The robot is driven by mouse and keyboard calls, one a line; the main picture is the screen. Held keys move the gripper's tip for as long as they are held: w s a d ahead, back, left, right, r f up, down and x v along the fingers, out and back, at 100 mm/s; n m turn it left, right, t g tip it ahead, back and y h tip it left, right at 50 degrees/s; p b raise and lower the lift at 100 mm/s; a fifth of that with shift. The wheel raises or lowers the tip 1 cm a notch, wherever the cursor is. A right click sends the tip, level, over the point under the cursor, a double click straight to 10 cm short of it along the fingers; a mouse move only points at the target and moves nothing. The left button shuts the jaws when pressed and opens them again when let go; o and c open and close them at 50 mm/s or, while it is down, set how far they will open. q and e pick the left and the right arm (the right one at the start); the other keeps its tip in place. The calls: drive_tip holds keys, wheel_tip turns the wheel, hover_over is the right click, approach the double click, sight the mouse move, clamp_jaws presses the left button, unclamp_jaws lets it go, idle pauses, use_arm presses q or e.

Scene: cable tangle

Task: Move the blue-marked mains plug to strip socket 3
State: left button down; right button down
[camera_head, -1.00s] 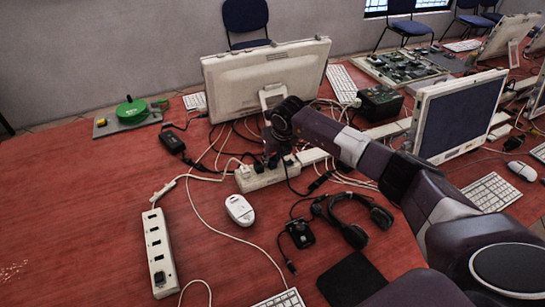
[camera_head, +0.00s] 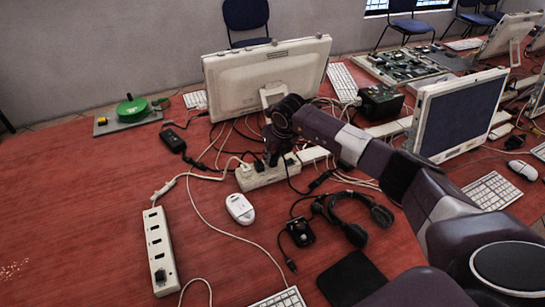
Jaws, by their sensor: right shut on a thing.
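My right gripper (camera_head: 271,150) reaches down to the white power strip (camera_head: 262,182) in front of the monitor. It is shut on a dark mains plug at that strip; the fingers and arm hide most of the plug. No blue mark can be made out, and I cannot tell whether the plug is seated. Other plugs and cables crowd around it. A second white power strip (camera_head: 157,240) lies at the left front with a row of dark sockets. A dark plug or switch (camera_head: 160,275) sits at its near end. My left gripper is not in view.
White cables run between both strips. A white mouse (camera_head: 240,208), a black headset (camera_head: 352,216) and a small black device (camera_head: 300,232) lie nearby. The monitor (camera_head: 267,77) stands just behind. The red table (camera_head: 70,210) is clear at the left.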

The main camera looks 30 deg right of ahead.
drive_tip(key=shift+r, duration=0.15)
drive_tip(key=shift+r+p, duration=0.95)
drive_tip(key=shift+r, duration=0.45)
drive_tip(key=c, duration=2.4)
unclamp_jaws()
clamp_jaws()
drive_tip(key=shift+s, duration=0.1)
